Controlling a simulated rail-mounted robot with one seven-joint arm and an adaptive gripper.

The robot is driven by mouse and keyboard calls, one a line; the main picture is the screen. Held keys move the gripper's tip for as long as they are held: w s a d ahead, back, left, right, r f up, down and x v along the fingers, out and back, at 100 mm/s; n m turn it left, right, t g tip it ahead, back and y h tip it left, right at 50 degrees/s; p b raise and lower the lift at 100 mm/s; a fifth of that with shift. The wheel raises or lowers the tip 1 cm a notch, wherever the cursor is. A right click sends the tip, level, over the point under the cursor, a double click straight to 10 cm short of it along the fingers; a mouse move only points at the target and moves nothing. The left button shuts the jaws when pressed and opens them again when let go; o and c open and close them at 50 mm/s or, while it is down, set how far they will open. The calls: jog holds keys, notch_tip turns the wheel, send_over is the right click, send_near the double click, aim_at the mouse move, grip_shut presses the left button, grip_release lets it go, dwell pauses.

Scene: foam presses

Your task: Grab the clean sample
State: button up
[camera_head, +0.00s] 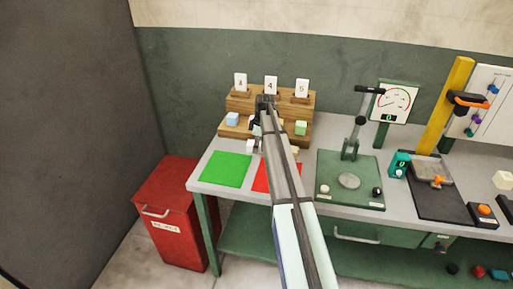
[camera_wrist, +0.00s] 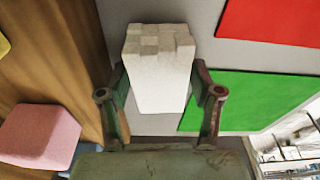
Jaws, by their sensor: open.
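A pale white block (camera_wrist: 160,80) stands between the two fingers of my gripper (camera_wrist: 160,94) in the wrist view. It has a checkered, uneven end face and plain sides. My gripper is open, with one finger on each side of the block. Whether either finger touches it, I cannot tell. In the head view a small white block (camera_head: 250,146) sits on the table in front of the wooden rack, and my arm reaches over the rack's middle. No mark in view names any block as clean.
The wooden rack (camera_head: 242,103) holds a blue block (camera_head: 232,119) and a green block (camera_head: 300,128) below numbered cards. A pink block (camera_wrist: 40,135) is near in the wrist view. Green (camera_head: 225,169) and red (camera_head: 263,178) mats lie in front. A press (camera_head: 350,150) stands to the right.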

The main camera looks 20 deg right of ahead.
jog(key=c, duration=0.7)
